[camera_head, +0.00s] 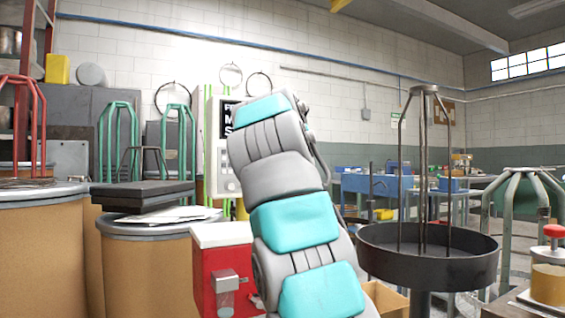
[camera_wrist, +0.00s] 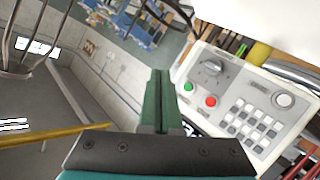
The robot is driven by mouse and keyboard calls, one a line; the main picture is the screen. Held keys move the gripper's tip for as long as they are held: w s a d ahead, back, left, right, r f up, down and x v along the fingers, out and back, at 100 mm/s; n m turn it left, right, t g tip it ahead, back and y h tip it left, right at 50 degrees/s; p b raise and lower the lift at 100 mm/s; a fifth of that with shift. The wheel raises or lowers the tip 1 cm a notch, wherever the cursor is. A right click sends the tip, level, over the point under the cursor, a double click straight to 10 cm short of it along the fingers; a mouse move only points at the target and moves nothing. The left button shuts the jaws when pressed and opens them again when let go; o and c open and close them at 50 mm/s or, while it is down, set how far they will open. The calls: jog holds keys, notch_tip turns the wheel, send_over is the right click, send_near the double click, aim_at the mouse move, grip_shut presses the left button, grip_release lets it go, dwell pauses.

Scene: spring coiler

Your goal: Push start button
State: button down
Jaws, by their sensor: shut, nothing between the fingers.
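A light grey control panel (camera_wrist: 245,105) fills the right side of the wrist view, tilted in the picture. No label marks which button is start that I can read. My gripper (camera_wrist: 159,75) is shut and empty, its fingertips just left of the green button in the picture; I cannot tell the depth between them. In the head view my arm covers part of the panel (camera_head: 229,184) and hides my gripper.
A red box with a white top (camera_head: 222,235) stands low beside my arm. A round black tray with upright rods (camera_head: 428,272) is at right. Brown drums (camera_head: 45,255) stand at left, one under a black slab (camera_head: 142,193). Cables (camera_wrist: 290,70) run near the panel.

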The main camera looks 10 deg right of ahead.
jog(key=shift+w, duration=0.1)
jog(key=w+a+p, duration=0.2)
jog(key=w+p, duration=0.4)
jog(key=w, duration=0.2)
jog(key=shift+a+p, duration=0.35)
jog(key=shift+a, duration=0.05)
jog(key=shift+w, duration=0.25)
dwell(1.6)
jog(key=shift+w+a+p, duration=0.1)
jog(key=shift+w+p, duration=0.15)
jog(key=shift+p, duration=0.15)
jog(key=shift+w+a+p, duration=0.1)
jog(key=shift+w+p, duration=0.25)
dwell(0.5)
jog(key=shift+s, duration=0.1)
jog(key=shift+s+d+b, duration=0.2)
jog(key=shift+s+b, duration=0.5)
jog(key=shift+b, duration=0.05)
